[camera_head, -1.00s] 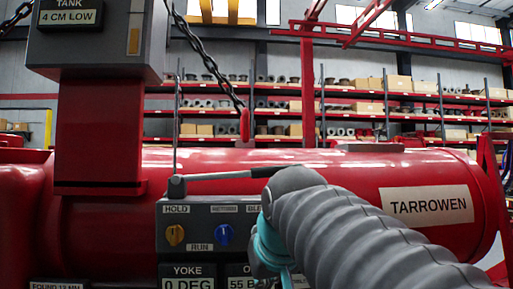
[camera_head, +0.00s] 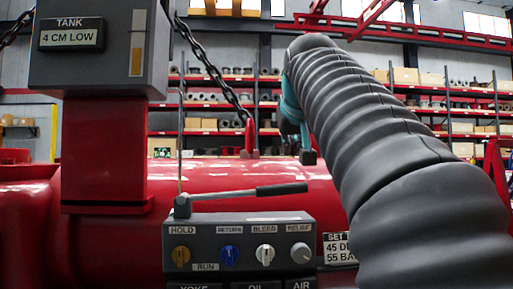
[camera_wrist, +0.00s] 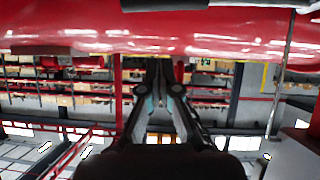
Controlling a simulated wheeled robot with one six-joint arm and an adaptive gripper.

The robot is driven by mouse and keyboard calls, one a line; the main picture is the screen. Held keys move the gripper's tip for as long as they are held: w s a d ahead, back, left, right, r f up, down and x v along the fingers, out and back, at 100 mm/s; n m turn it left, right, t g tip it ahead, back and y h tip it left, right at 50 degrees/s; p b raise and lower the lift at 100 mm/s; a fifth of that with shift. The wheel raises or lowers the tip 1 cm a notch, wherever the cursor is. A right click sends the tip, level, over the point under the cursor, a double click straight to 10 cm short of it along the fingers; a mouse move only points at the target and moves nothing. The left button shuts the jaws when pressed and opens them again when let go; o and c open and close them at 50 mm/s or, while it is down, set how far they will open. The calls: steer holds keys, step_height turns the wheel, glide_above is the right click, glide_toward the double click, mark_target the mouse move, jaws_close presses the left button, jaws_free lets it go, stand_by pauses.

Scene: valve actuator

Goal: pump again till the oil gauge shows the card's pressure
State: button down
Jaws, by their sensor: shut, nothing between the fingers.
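The pump lever (camera_head: 238,192), a grey rod with a black grip, rises slightly to the right above the grey control panel (camera_head: 212,255). The set card (camera_head: 340,248) is partly covered by my arm; "45 D" and "55 BA" show. My gripper (camera_wrist: 158,66) is shut and empty in the wrist view, apart from the lever.
A tank box (camera_head: 97,45) reads "4 CM LOW" on a red column at the left. A chain with a red hook (camera_head: 249,138) hangs behind the lever. The red cylinder (camera_head: 230,174) runs behind the panel. Storage shelves (camera_head: 215,132) stand far back.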

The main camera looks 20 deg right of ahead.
glide_above(287, 191)
steer(key=s+a, duration=0.2)
step_height(287, 191, down, 4)
steer(key=r, duration=0.1)
steer(key=shift+w+d+f+b, duration=0.15)
steer(key=shift+d+f+b, duration=0.1)
steer(key=shift+f, duration=0.45)
steer(key=shift+w+d+f+b, duration=0.15)
steer(key=shift+f+b, duration=0.15)
steer(key=shift+f, duration=0.45)
steer(key=shift+w+d+f+b, duration=0.15)
steer(key=shift+f+b, duration=0.1)
steer(key=shift+f, duration=0.45)
steer(key=shift+d+f+b, duration=0.15)
steer(key=shift+f+b, duration=0.35)
steer(key=shift+f, duration=0.25)
steer(key=shift+d+f+b, duration=0.1)
steer(key=shift+f+b, duration=0.4)
steer(key=shift+f, duration=0.25)
